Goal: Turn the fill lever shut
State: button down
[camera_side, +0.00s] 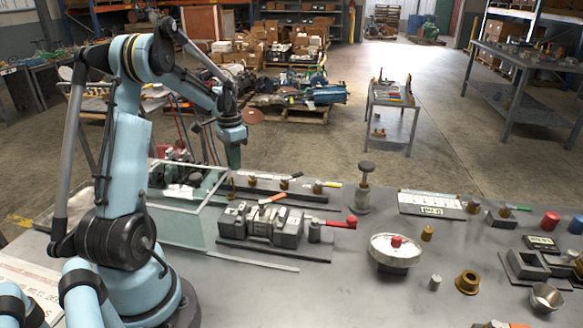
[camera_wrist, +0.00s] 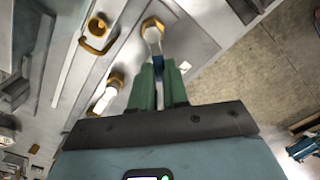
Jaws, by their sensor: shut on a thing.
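My gripper (camera_wrist: 158,88) has its green fingers shut on a lever with a blue handle (camera_wrist: 158,67). The lever's pale arm runs from between the fingers to a brass hex fitting (camera_wrist: 153,24). A second lever with a pale arm (camera_wrist: 105,99) on a brass fitting lies to the left, apart from the fingers. In the side view my gripper (camera_side: 232,153) points down at the left end of a low valve bar. The held lever is mostly hidden there. I cannot read a label marking the fill lever.
A glass-sided box (camera_side: 185,228) stands close left of my gripper. A grey vise-like block (camera_side: 262,224) with a red handle (camera_side: 340,223) lies in front. A dark-topped post (camera_side: 364,188) rises to the right.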

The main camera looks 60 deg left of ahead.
jog(key=m, duration=0.1)
jog(key=d+m, duration=0.1)
jog(key=m, duration=0.2)
jog(key=shift+s+d+m, duration=0.15)
jog(key=shift+d+m, duration=0.15)
jog(key=shift+s+d+m, duration=0.15)
jog(key=shift+d+m, duration=0.1)
jog(key=shift+m, duration=0.6)
jog(key=shift+s+d+m, duration=0.15)
jog(key=shift+d+m, duration=0.1)
jog(key=shift+m, duration=0.65)
jog(key=shift+s+d+m, duration=0.15)
jog(key=shift+d+m, duration=0.1)
jog(key=shift+m, duration=0.6)
jog(key=c, duration=1.1)
grip_release()
